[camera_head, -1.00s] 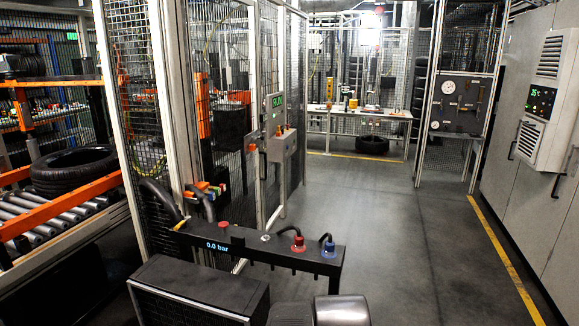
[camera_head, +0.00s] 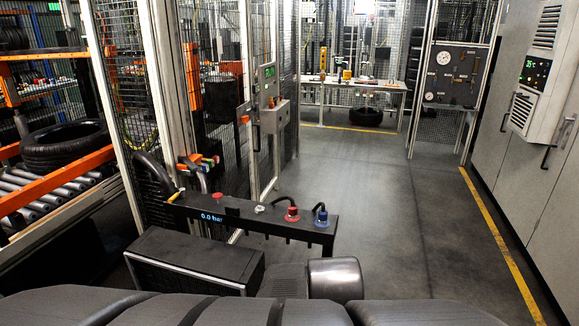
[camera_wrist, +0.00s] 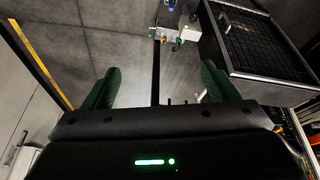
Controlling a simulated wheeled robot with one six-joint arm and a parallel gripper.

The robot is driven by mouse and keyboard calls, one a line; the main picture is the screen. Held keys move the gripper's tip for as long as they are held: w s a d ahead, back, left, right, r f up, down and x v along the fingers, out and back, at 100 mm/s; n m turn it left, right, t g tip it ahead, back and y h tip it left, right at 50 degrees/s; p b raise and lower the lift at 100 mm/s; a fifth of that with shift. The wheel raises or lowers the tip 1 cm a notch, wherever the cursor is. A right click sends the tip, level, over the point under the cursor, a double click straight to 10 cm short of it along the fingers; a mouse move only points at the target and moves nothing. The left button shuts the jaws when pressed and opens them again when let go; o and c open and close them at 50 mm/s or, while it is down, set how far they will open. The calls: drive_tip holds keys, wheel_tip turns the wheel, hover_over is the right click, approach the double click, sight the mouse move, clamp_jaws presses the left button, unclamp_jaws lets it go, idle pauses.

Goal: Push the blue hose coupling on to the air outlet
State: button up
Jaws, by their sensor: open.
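The blue hose coupling (camera_head: 321,217) sits at the right end of a black bar (camera_head: 240,218) in the head view, with a short dark hose curving from its top. A small bare metal fitting (camera_head: 260,208) further left on the bar may be the air outlet; I cannot tell for certain. In the wrist view my gripper (camera_wrist: 158,87) is open, its two green fingers wide apart with nothing between them. My gripper is not discernible in the head view, where my arm fills the bottom edge. I cannot tell its distance from the coupling.
A red coupling (camera_head: 292,214) stands just left of the blue one. The bar's display reads 0.0 bar. A dark cabinet (camera_head: 195,262) stands below, near my arm. Mesh fencing (camera_head: 135,100) is behind left, grey cabinets (camera_head: 540,200) right. The floor (camera_head: 390,210) beyond is clear.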

drive_tip(key=w+d+m+g+b, duration=0.1)
drive_tip(key=w+b, duration=0.1)
drive_tip(key=w, duration=0.3)
drive_tip(key=w+d+m+g+b, duration=0.1)
drive_tip(key=w+m+b, duration=0.1)
drive_tip(key=w, duration=0.4)
drive_tip(key=w+d+m+g+b, duration=0.1)
drive_tip(key=w+d+b, duration=0.1)
drive_tip(key=w, duration=0.3)
drive_tip(key=shift+w+r+g+y+b, duration=0.2)
drive_tip(key=shift+w+g+y+b, duration=0.15)
drive_tip(key=shift+b, duration=0.4)
drive_tip(key=c, duration=0.4)
drive_tip(key=shift+w+d+r+m, duration=0.1)
drive_tip(key=shift+w+r+m, duration=0.1)
drive_tip(key=shift+w+m, duration=0.15)
